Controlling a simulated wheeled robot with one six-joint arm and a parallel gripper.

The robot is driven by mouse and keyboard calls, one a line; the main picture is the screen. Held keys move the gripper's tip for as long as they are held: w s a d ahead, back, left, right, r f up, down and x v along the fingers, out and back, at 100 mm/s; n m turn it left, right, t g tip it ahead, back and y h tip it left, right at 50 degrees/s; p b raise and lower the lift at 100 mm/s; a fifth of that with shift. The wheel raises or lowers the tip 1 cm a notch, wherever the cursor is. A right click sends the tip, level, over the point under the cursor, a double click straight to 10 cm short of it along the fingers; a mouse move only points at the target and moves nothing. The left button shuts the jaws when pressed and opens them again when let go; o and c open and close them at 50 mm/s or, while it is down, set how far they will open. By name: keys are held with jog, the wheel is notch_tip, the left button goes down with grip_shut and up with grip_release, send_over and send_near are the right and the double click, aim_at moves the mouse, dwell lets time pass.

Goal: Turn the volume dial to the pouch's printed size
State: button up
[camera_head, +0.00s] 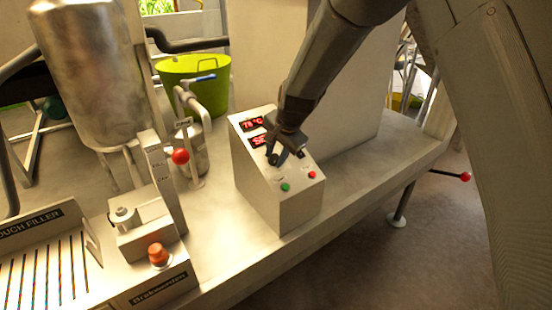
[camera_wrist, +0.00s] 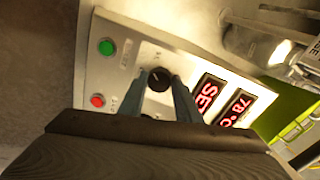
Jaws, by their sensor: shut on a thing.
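My gripper (camera_head: 277,157) reaches down onto the sloped top of a metal control box (camera_head: 272,205). In the wrist view, its two grey-blue fingers are closed on the sides of a small round black dial (camera_wrist: 159,77) with a light pointer mark. Small markings around this dial are too blurred to read, so I cannot tell if it is the volume dial. The head view hides most of it behind the fingers. The pouch filler (camera_head: 92,285) stands at the lower left, with a grey knob (camera_head: 124,215) on its block. No pouch is visible.
Bench right of the box is bare.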

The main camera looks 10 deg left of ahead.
jog(key=n+b, duration=0.1)
jog(key=n, duration=0.1)
jog(key=n+b, duration=0.2)
jog(key=shift+f+n, duration=0.2)
jog(key=shift+n, duration=0.1)
jog(key=n+b, duration=0.5)
jog(key=shift+d+t+b, duration=0.1)
jog(key=shift+t+b, duration=0.2)
jog(key=shift+b, duration=0.1)
jog(key=n+b, duration=0.5)
jog(key=b, duration=0.1)
jog(key=shift+d+f+n+y, duration=0.1)
jog(key=shift+n+y, duration=0.2)
jog(key=shift+n, duration=0.1)
jog(key=n+b, duration=0.5)
jog(key=shift+d+b, duration=0.1)
jog(key=shift+b, duration=0.3)
jog(key=shift+y, duration=0.3)
jog(key=o, duration=1.1)
jog(key=shift+r, duration=0.2)
jog(key=shift+c, duration=0.2)
